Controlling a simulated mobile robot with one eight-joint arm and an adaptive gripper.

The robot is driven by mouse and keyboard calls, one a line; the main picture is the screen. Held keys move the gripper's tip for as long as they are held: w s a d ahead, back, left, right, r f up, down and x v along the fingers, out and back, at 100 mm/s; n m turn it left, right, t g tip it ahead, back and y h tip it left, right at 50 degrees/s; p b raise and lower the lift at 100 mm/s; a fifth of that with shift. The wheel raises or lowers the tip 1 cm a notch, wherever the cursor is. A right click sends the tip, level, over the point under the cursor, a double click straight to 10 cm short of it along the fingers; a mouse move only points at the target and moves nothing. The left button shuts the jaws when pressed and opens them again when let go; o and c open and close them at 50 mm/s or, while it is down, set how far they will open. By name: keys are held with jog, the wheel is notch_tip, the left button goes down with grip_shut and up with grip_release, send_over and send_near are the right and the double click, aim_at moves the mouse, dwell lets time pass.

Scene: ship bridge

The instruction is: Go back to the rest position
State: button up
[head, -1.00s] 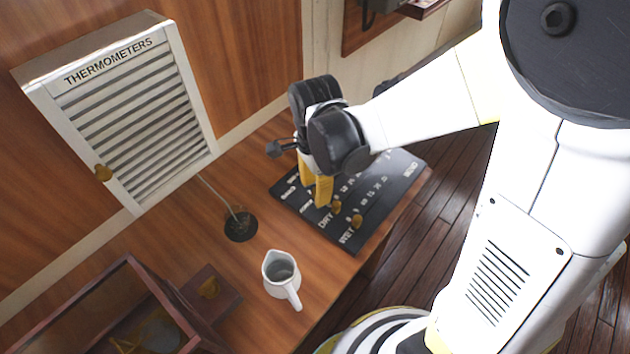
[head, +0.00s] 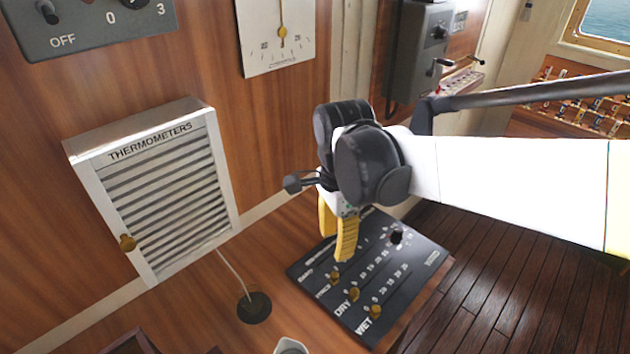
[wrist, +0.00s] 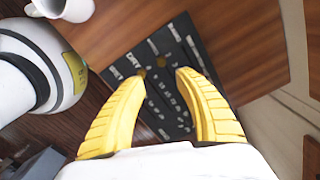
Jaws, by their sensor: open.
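My gripper (head: 338,232) has yellow fingers and hangs above the black slider panel (head: 405,315) on the wooden desk. In the wrist view my gripper (wrist: 158,105) has its two fingers spread apart with nothing between them. The panel (wrist: 172,122) shows below and beyond the fingertips, with white lettering and brass knobs. In the head view, the words DRY and WET can be read on it. The fingers hide part of the panel's far left side. Whether they touch it is hard to tell, but a gap seems to show.
A louvred THERMOMETERS box (head: 165,200) is on the wall to the left. A cord runs to a black disc (head: 254,308) on the desk. A white jug (head: 290,346) is cut off at the bottom edge. A grey wall box (head: 420,50) stands behind my arm. Dark plank floor lies right.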

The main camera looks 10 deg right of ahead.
jog(key=s+d+r+n+t, duration=0.2)
jog(key=s+d+n+t, duration=0.5)
jog(key=n, duration=0.8)
jog(key=shift+d+r, duration=0.4)
jog(key=shift+s, duration=0.1)
dwell(2.1)
